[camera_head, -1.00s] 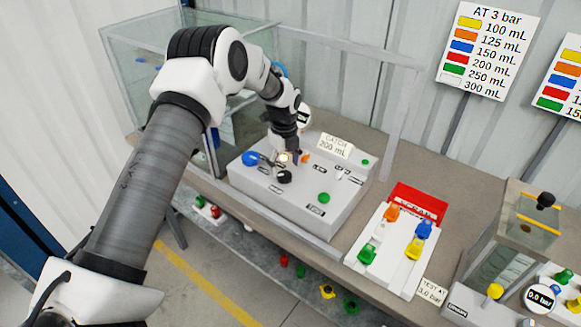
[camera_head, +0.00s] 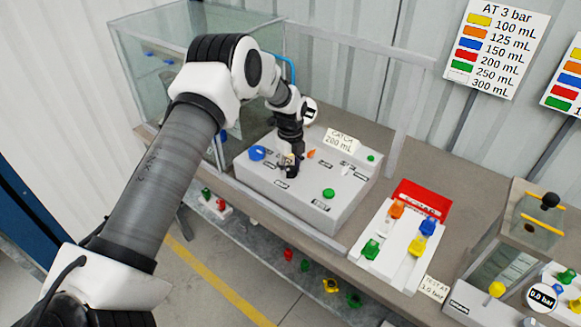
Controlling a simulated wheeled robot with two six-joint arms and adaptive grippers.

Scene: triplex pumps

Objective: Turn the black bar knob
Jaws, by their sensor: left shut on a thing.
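The grey control panel box (camera_head: 330,205) stands on the bench in the middle of the head view. My left arm reaches over from the left, and my left gripper (camera_head: 290,168) points down onto the panel's front part. Its fingers are shut at the place of the black bar knob (camera_head: 291,173), which they mostly cover. The knob's angle cannot be made out. My right gripper is not in view.
On the panel are a blue knob (camera_head: 257,153), a green button (camera_head: 328,193), an orange piece (camera_head: 311,154) and a "CATCH 200 mL" card (camera_head: 340,141). A white block with coloured valves (camera_head: 395,240) stands to the right. A glass tank (camera_head: 150,75) is behind left.

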